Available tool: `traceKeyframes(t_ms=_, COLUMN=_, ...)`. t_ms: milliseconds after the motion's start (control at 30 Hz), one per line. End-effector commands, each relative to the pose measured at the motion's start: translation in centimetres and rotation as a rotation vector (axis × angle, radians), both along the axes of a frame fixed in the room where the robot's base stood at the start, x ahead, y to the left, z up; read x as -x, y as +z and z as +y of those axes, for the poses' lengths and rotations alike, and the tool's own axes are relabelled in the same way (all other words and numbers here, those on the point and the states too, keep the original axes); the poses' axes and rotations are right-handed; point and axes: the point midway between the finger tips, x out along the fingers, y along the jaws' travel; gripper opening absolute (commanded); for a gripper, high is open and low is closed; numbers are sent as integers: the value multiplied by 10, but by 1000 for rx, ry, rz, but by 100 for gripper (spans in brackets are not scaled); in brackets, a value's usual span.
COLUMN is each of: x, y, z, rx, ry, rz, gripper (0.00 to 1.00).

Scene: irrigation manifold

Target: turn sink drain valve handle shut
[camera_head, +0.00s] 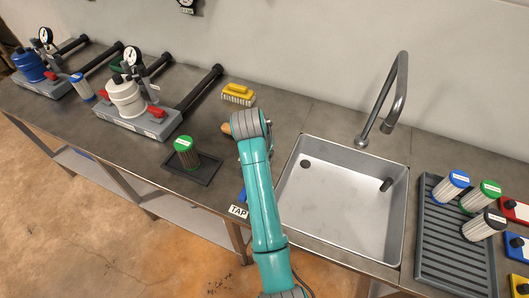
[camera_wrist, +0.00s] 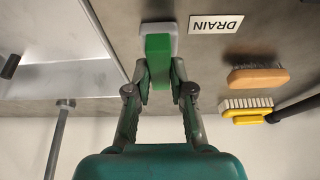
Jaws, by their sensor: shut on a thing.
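The green drain valve handle (camera_wrist: 158,46) shows in the wrist view, on a pale grey mount on the counter beside the sink (camera_wrist: 62,80). The white DRAIN label (camera_wrist: 216,23) is to its right. My gripper (camera_wrist: 160,76) is shut on the green handle, with a finger on each side. The lower part of the handle is between the fingers. In the head view my teal arm reaches over the counter left of the sink (camera_head: 340,205) and hides the handle and the gripper tips.
The TAP label (camera_head: 238,211) and a partly hidden blue handle (camera_head: 242,194) are close to my arm. A tall faucet (camera_head: 396,95) stands behind the sink. A brown brush (camera_wrist: 258,77) and yellow brush (camera_wrist: 249,108) lie nearby. A ribbed tray (camera_head: 452,255) with filters is at right.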

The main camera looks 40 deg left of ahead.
Motion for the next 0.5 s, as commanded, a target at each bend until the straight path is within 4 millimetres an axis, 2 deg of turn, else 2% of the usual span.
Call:
traceKeyframes(t_ms=33, x=1, y=-1, z=-1, rx=2, ry=-2, rz=3, gripper=0)
traceKeyframes(t_ms=67, x=1, y=-1, z=-1, rx=2, ry=-2, rz=3, gripper=24)
traceKeyframes(t_ms=100, x=1, y=-1, z=-1, rx=1, ry=-1, rz=3, gripper=34)
traceKeyframes(t_ms=167, x=0, y=-1, z=-1, rx=2, ry=0, rz=3, gripper=47)
traceKeyframes(t_ms=500, x=1, y=2, z=0, rx=0, ry=0, rz=0, gripper=47)
